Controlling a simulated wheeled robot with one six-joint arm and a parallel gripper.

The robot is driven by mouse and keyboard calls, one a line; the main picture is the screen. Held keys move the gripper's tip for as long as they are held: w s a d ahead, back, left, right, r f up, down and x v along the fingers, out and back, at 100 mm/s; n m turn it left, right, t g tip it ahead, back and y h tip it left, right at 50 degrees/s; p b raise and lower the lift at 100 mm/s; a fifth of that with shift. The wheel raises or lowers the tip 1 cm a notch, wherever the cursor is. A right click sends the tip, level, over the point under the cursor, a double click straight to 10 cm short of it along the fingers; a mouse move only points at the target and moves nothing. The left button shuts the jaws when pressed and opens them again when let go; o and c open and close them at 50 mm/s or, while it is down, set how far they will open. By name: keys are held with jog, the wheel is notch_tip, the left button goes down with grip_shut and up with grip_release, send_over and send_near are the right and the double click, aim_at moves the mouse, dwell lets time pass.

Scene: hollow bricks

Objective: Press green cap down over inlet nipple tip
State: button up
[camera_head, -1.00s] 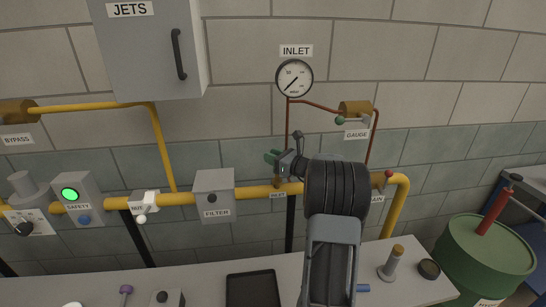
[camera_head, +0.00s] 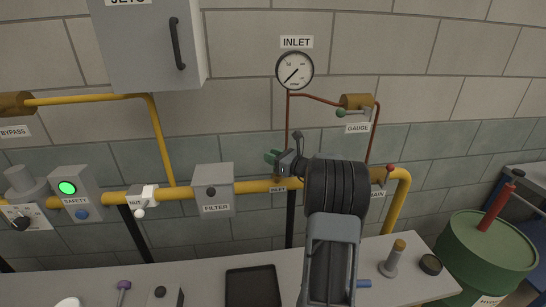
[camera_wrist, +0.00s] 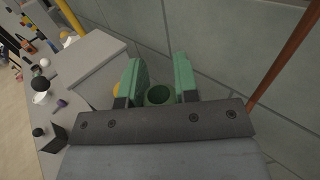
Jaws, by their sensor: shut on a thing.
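My gripper and wrist cover most of the inlet nipple. I cannot tell whether the cap touches its tip or sits over it.
The pressure gauge (camera_head: 295,70) hangs above on thin copper tubing, with the brass GAUGE valve (camera_head: 356,102) at its right. The grey filter box (camera_head: 213,188) is left of my gripper. Below are the bench (camera_head: 210,285) and a black tray (camera_head: 253,286); a green drum (camera_head: 486,255) stands right.

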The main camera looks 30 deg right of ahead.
jog(key=shift+f+b, duration=0.35)
jog(key=shift+f, duration=0.15)
jog(key=o, duration=1)
jog(key=b+v, duration=0.2)
jog(key=v, duration=1.2)
